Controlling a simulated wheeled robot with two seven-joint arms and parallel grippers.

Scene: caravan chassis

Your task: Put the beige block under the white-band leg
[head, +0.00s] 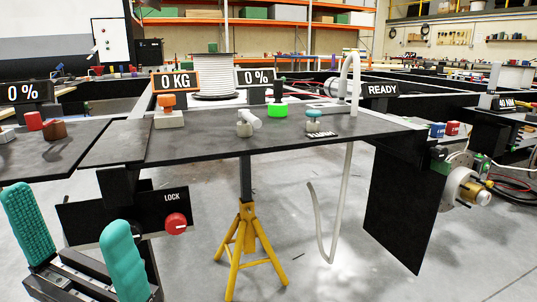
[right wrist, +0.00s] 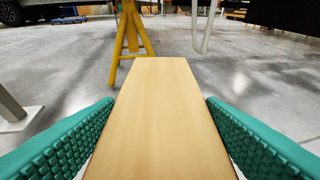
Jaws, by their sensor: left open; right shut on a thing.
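The beige block (right wrist: 160,120) fills the middle of the right wrist view, its long flat face pointing away from the camera. My right gripper (right wrist: 158,103) has its teal ribbed pads on both sides of the block and is shut on it. My left gripper (head: 68,208) is open and empty at the lower left of the head view, in front of the black LOCK panel. The right gripper and block do not show in the head view. I cannot make out a white band on any leg. A grey leg with a foot plate (right wrist: 12,112) stands at left in the right wrist view.
A yellow stand (head: 246,240) is under the dark chassis deck (head: 200,145); its legs also show ahead of the block (right wrist: 131,35). A black plate (head: 400,205) hangs at right. The grey floor between is mostly clear.

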